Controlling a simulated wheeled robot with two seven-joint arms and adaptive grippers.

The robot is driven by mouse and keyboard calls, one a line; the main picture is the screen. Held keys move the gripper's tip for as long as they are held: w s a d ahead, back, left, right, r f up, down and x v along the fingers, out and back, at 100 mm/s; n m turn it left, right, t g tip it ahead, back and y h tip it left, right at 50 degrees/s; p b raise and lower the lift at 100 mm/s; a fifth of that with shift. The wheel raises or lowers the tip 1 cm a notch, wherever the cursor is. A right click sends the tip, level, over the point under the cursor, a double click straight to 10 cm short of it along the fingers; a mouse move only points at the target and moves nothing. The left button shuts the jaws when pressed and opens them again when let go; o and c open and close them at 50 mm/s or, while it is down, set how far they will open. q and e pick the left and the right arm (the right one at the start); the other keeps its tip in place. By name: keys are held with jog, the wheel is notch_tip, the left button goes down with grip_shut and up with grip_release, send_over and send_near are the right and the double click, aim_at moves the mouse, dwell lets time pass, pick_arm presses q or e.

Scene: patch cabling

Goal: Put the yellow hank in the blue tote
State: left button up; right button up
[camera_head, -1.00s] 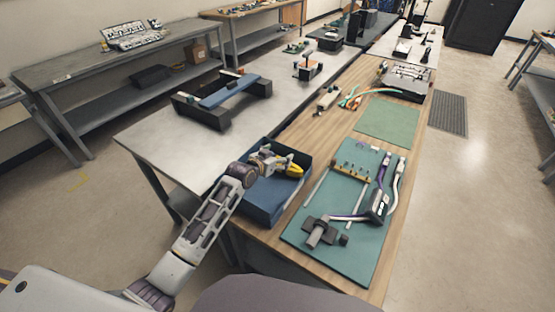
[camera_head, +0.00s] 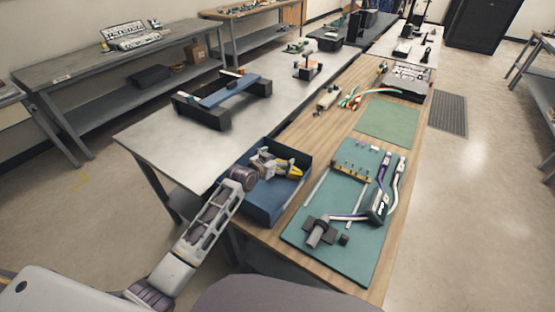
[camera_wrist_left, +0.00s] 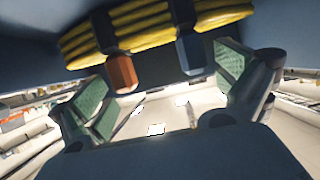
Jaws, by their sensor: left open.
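The yellow hank (camera_head: 294,171) is inside the blue tote (camera_head: 262,213), toward its right side. My left gripper (camera_head: 279,167) is over the tote, right beside the hank and partly covering it. In the left wrist view the hank (camera_wrist_left: 155,22) is a bundle of yellow strands across the top, against a dark blue surface, with an orange end and a blue end hanging from it. The green-padded fingers of the gripper (camera_wrist_left: 165,88) stand wide apart there, open. Whether a finger touches the hank cannot be told. My right gripper is not in view.
The tote stands at the wooden bench's left edge, against the grey metal table (camera_head: 170,142). A green mat (camera_head: 388,119) farther back is clear.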

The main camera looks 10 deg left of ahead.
pick_arm(q)
jog(key=shift+r, duration=0.15)
jog(key=shift+v, duration=3.7)
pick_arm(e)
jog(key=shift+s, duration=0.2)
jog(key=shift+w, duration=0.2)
pick_arm(q)
jog(key=shift+r, duration=0.1)
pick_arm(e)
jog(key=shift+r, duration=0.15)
pick_arm(q)
notch_tip(320, 180, up, 9)
jog(key=p, duration=0.9)
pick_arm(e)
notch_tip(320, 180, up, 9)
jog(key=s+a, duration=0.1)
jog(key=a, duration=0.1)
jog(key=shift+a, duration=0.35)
